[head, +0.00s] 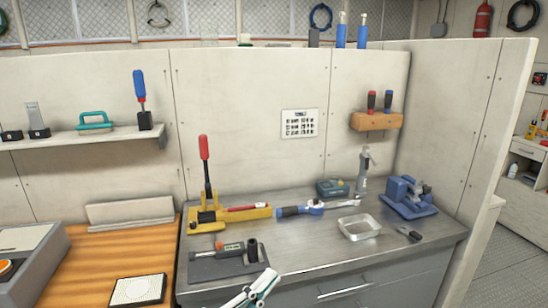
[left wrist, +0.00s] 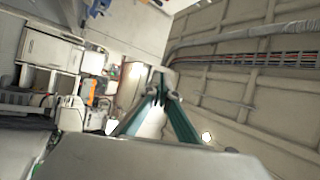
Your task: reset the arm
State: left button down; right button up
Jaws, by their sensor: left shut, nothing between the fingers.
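My left gripper (head: 268,276) shows at the bottom edge of the head view, in front of the metal workbench's (head: 305,262) front edge. Its white and teal fingers are close together, with nothing between them. In the left wrist view the gripper's fingers (left wrist: 162,90) meet at their tips, and the background is wall, pipes and shelving, with no bench top under them. The rest of the left arm is cut off by the head view's lower edge. My right gripper does not show in either view.
The bench holds a yellow lever tool (head: 228,213), a torque wrench (head: 312,208), a metal tray (head: 359,228), a blue vise (head: 407,196) and a grey fixture plate (head: 208,268). A wooden table (head: 115,262) with a white pad (head: 138,290) stands left. Walls close the back and right.

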pick_arm(q)
jog(key=s+a+f+n+y, duration=0.1)
jog(key=a+f+n+y, duration=0.5)
jog(key=f, duration=0.5)
jog(key=s+a+f+n+y, duration=0.1)
jog(key=a+f+n+y, duration=0.5)
jog(key=f, duration=0.5)
jog(key=s+a+f+n+g, duration=0.2)
jog(key=s+a+f+n, duration=0.1)
jog(key=s+f, duration=0.3)
jog(key=s+a+f+n+g+y, duration=0.1)
jog(key=s+a+f+n+g, duration=0.1)
jog(key=f, duration=0.6)
jog(key=s+a+n, duration=0.1)
jog(key=s+n, duration=0.1)
jog(key=s, duration=0.1)
jog(key=shift+s+a+f+g, duration=0.25)
jog(key=shift+s+a+g, duration=0.05)
jog(key=shift+s+g, duration=0.1)
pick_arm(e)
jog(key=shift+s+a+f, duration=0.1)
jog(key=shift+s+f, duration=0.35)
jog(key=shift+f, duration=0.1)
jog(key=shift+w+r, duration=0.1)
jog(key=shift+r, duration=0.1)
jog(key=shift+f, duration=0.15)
